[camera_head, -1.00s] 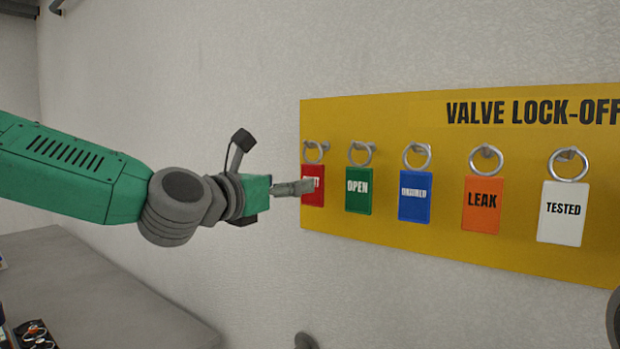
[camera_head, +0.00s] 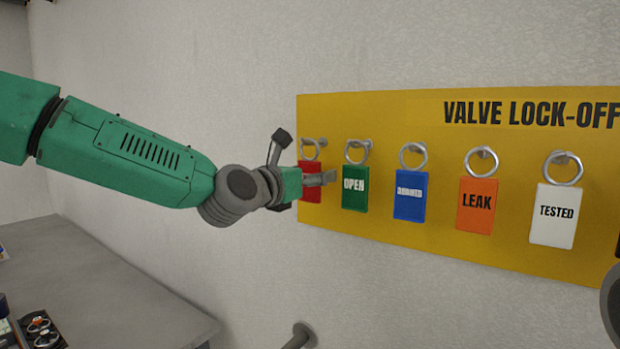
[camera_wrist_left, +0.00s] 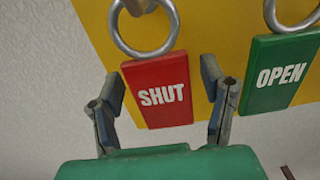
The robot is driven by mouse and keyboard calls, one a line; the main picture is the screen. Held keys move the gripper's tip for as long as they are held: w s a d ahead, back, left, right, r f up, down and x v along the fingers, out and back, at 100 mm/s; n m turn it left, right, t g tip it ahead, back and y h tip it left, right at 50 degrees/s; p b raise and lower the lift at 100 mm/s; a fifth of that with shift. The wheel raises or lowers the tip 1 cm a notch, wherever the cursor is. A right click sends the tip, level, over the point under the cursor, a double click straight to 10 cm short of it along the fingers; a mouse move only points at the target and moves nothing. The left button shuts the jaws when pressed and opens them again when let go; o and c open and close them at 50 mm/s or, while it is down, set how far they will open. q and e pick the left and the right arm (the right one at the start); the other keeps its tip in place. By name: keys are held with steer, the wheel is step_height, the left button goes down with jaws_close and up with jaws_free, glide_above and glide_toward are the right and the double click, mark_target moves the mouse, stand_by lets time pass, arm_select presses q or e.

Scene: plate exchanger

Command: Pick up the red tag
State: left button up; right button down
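The red tag (camera_wrist_left: 160,92), marked SHUT, hangs by a metal ring (camera_wrist_left: 145,30) at the left end of the yellow board. In the head view the red tag (camera_head: 309,189) is partly hidden behind my left gripper (camera_head: 326,178). In the left wrist view my left gripper (camera_wrist_left: 164,108) is open, with one finger on each side of the tag's lower part. My right gripper is not clearly in view.
The yellow board (camera_head: 400,110) is on a pale wall. To the right of the red tag hang a green OPEN tag (camera_head: 354,187), a blue tag (camera_head: 410,195), an orange LEAK tag (camera_head: 476,205) and a white TESTED tag (camera_head: 555,215). A grey table (camera_head: 120,290) stands at lower left.

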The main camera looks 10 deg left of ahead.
arm_select(q)
steer(key=c, duration=1)
steer(key=shift+o, duration=0.2)
steer(key=shift+r, duration=0.45)
steer(key=shift+s+a+r+b, duration=0.15)
steer(key=shift+r+b, duration=0.1)
steer(key=shift+b, duration=0.15)
steer(key=b+v, duration=0.4)
steer(key=v, duration=1.3)
steer(key=shift+s, duration=0.3)
steer(key=shift+w, duration=0.15)
